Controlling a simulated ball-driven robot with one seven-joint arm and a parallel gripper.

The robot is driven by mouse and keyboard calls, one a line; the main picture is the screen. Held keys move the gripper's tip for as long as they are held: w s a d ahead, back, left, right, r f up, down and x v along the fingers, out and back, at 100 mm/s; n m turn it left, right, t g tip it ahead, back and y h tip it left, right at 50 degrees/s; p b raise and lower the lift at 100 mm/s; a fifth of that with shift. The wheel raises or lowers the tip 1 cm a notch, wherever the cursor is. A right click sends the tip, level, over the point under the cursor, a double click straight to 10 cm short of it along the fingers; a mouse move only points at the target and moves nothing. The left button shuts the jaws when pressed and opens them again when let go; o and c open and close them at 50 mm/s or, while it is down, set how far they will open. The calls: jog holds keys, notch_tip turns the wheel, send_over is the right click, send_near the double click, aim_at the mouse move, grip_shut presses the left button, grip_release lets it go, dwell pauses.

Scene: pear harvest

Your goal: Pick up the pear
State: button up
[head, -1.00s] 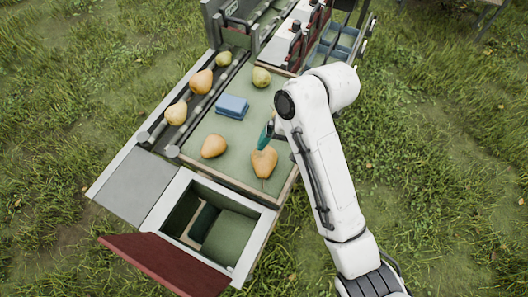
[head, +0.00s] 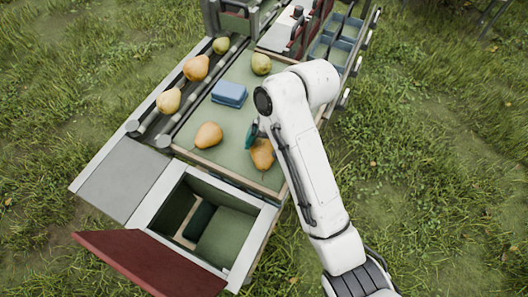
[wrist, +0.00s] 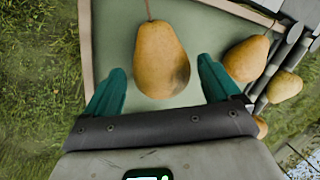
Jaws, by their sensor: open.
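A yellow-orange pear (head: 262,155) lies on the green tray top (head: 232,165) close to its near right edge, partly covered by my arm. In the wrist view this pear (wrist: 158,58) lies between and ahead of the teal fingers, stem pointing away, with a dark patch on its lower right. My gripper (wrist: 162,72) is open, one finger on each side of the pear, with a gap visible at both sides. In the head view one teal finger of my gripper (head: 251,135) shows just above the pear. Height above the tray is hard to tell.
Another pear (head: 208,135) lies to the left, with a blue block (head: 229,93) and a greenish pear (head: 261,64) farther back. More pears lie on the roller lane (head: 182,95) at left. An open-lidded bin (head: 150,218) stands in front.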

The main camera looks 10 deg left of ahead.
jog(key=shift+x, duration=1.45)
jog(key=shift+c, duration=0.2)
jog(key=c, duration=0.8)
jog(key=shift+c, duration=0.4)
jog(key=shift+r, duration=0.2)
